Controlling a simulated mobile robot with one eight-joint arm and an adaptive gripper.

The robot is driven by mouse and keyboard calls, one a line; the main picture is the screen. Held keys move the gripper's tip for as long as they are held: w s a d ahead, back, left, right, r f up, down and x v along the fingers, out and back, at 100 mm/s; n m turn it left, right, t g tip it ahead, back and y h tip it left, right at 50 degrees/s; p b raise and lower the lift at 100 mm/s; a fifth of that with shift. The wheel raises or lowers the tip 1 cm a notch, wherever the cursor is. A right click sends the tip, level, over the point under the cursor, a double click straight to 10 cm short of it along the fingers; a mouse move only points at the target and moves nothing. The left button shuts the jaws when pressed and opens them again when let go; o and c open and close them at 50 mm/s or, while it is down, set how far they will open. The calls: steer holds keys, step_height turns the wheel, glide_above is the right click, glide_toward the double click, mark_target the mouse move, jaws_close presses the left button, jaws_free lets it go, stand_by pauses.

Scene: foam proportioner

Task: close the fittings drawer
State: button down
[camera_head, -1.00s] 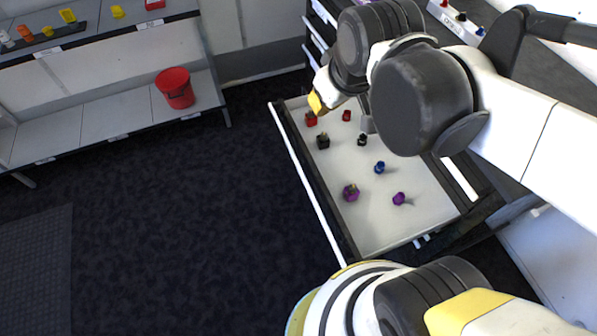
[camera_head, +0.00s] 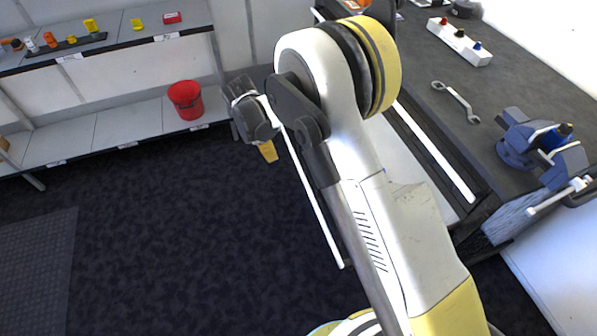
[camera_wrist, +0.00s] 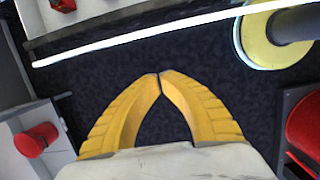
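The fittings drawer stands pulled out from under the dark workbench; its long white front edge (camera_head: 318,214) runs down the middle of the head view. My arm covers most of its inside, with a bare strip of pale floor (camera_head: 398,152) showing. My gripper (camera_head: 268,152) is just outside the drawer's front, near its far end, pointing down. In the wrist view, the yellow fingers (camera_wrist: 159,76) meet at the tips, with nothing between them. The white front edge (camera_wrist: 150,37) crosses above the fingertips, apart from them in the picture. A red fitting (camera_wrist: 63,4) shows inside the drawer.
A shelf unit (camera_head: 90,122) with a red bucket (camera_head: 186,100) stands at the back left. The workbench top (camera_head: 425,60) carries a wrench (camera_head: 457,101) and a blue vise (camera_head: 530,140). The dark floor (camera_head: 180,220) in front of the drawer is clear.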

steer(key=w+d+f+b, duration=0.1)
steer(key=d+f+b, duration=0.4)
steer(key=f, duration=0.6)
steer(key=shift+w+d, duration=0.3)
steer(key=shift+d, duration=0.2)
